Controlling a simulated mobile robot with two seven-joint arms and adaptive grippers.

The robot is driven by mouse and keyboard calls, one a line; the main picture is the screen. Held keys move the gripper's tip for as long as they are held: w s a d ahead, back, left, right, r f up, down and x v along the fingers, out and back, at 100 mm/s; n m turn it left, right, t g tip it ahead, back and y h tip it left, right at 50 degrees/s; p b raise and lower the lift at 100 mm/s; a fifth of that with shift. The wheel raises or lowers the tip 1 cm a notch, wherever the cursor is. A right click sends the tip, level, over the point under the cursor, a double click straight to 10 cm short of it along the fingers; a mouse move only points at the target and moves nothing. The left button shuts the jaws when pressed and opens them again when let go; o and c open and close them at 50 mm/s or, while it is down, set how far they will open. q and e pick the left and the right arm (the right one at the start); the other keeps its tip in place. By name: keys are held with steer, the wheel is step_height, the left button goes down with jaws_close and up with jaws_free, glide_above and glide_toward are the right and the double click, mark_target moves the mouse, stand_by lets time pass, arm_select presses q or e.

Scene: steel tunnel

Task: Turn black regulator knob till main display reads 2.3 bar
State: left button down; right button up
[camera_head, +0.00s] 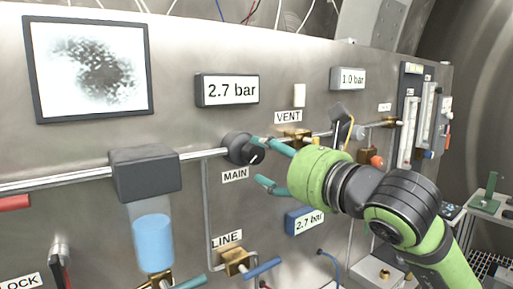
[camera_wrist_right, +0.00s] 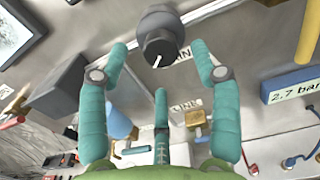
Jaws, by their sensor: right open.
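The black regulator knob (camera_head: 243,149) sits on the steel panel above the MAIN label, on a horizontal pipe. A white pointer line shows on its face. The upper display (camera_head: 227,90) above it reads 2.7 bar. My right gripper (camera_head: 261,162) is open, with its teal fingertips just right of and below the knob. In the right wrist view the knob (camera_wrist_right: 160,38) lies beyond the fingertips, between the two outer fingers. Nothing is held, and I cannot tell whether a fingertip touches the knob. My left gripper is not in view.
A blue-framed gauge (camera_head: 306,221) below reads 2.7 bar, and a display (camera_head: 348,78) at upper right reads 1.0 bar. A grey box (camera_head: 145,174) with a blue bowl is left of the knob. VENT valve (camera_head: 297,136) and LINE valve (camera_head: 236,262) are nearby.

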mark_target(257, 153)
steer(key=p+x, duration=0.1)
steer(key=x, duration=0.3)
steer(key=shift+r+p, duration=0.1)
steer(key=shift+p, duration=0.3)
steer(key=shift+w+a, duration=0.3)
steer(key=shift+w, duration=0.1)
steer(key=shift+c, duration=0.4)
steer(key=c, duration=1.1)
steer(key=shift+o, duration=0.2)
